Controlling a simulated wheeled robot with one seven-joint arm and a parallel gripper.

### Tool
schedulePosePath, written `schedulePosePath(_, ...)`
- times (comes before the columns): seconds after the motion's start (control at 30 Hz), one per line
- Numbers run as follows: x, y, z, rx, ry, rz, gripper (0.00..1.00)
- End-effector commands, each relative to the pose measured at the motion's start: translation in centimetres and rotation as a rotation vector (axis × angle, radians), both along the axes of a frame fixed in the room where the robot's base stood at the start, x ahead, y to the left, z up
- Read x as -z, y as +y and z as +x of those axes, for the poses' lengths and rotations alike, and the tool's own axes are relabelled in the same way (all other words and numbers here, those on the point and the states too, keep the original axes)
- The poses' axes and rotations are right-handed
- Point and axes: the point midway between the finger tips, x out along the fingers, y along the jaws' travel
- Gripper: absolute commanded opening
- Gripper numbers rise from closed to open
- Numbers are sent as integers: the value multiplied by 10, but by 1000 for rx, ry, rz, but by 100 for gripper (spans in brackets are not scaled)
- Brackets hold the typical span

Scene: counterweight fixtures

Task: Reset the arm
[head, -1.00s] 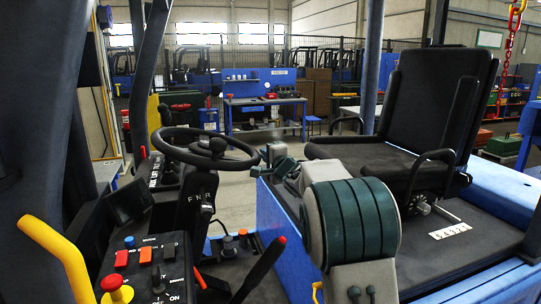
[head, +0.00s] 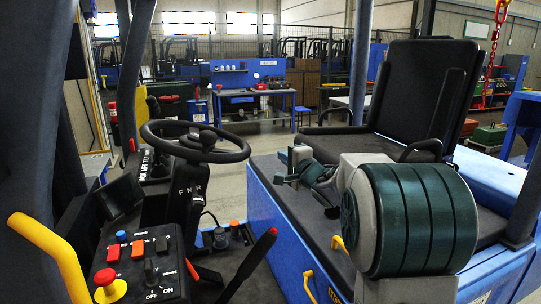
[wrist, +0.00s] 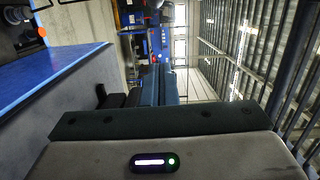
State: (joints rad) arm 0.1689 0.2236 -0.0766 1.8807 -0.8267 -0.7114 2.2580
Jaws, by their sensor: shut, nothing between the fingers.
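My arm (head: 415,220) fills the lower right of the head view, its large dark green and grey joint close to the camera. Its smaller green and grey far end (head: 303,165) shows above the blue side body, left of the seat. In the wrist view my gripper (wrist: 160,72) points away from the camera, its fingers side by side, shut and empty. The grey wrist housing with a lit indicator is in the foreground there. The fingers are too small to make out clearly in the head view.
A black seat (head: 415,95) stands behind my arm. A steering wheel (head: 195,141) and a control box (head: 140,265) with coloured buttons are at left. A yellow handle (head: 50,255) is at the lower left. A blue workbench (head: 250,97) stands farther back across open floor.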

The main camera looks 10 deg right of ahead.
Motion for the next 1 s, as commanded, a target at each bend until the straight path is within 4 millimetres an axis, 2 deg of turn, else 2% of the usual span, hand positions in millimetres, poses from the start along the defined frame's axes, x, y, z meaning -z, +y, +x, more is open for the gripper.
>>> schedulePosePath(0.13,-1,-4,-13,59,16,-93,0)
schedulePosePath(0.23,0,-9,-30,129,56,-226,0)
schedulePosePath(0.47,24,-18,-94,219,254,-590,0)
schedulePosePath(0.63,53,-15,-154,158,438,-840,0)
schedulePosePath(0.77,78,-6,-206,36,575,-1013,0)
schedulePosePath(1.0,125,22,-311,-350,753,-1274,0)
